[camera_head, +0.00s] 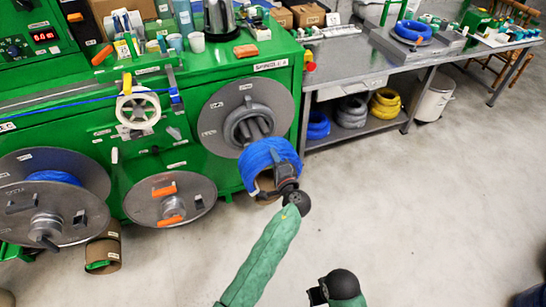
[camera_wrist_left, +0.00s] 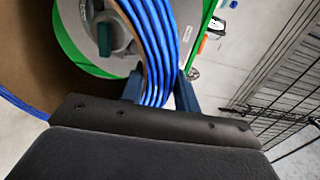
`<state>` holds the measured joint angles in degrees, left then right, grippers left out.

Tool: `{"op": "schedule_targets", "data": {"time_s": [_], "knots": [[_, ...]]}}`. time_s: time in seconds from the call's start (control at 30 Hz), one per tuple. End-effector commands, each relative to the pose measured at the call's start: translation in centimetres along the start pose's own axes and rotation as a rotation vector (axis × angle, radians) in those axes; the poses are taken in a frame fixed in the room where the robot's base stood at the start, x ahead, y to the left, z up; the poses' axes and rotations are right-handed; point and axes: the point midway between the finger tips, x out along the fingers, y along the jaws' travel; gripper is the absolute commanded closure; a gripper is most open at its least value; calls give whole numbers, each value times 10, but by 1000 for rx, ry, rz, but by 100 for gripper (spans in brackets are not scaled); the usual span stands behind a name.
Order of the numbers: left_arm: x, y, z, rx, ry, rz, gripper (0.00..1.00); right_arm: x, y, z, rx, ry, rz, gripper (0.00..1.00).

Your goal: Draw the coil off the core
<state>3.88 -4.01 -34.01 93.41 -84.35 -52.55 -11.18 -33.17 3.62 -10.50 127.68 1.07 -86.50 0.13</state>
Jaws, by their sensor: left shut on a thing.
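The blue coil (camera_head: 270,152) hangs in front of the green machine, below and right of the grey core (camera_head: 246,126) on its round flange (camera_head: 208,125). In the head view the core's face shows bare and the coil looks clear of it. My left gripper (camera_head: 287,184) is shut on the coil's lower right side. In the left wrist view the coil's strands (camera_wrist_left: 157,50) pass between the fingers, and a grey hub (camera_wrist_left: 108,28) shows beyond. My right arm shows only as a dark end (camera_head: 318,295) at the bottom; its jaws cannot be made out.
A grey workbench (camera_head: 345,65) stands at the right, with blue, grey and yellow coils on its lower shelf (camera_head: 352,128). Two more reels (camera_head: 170,198) sit at the machine's lower left. A cardboard-coloured roll (camera_head: 103,250) stands on the floor. The floor at right is clear.

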Motion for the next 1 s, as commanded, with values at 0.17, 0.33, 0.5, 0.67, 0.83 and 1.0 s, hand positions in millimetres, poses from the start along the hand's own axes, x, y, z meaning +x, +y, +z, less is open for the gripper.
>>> {"op": "schedule_targets", "data": {"time_s": [0.17,0.33,0.5,0.67,0.83,1.0], "knots": [[-8,-1,0,-1,1,-1,100,0,-1,0,2,1,-2,64],[-15,-2,0,-2,1,-1,100,1,-3,-1,4,1,-5,64],[-20,-2,0,-2,1,-2,100,1,-3,-1,6,2,-7,64],[-21,-2,0,-2,1,-2,100,1,-3,-1,6,2,-6,64],[-21,-2,0,-2,1,-2,100,1,-3,-1,4,1,-5,64],[-19,-1,7,0,2,-2,100,1,-1,0,2,1,-2,64]]}}
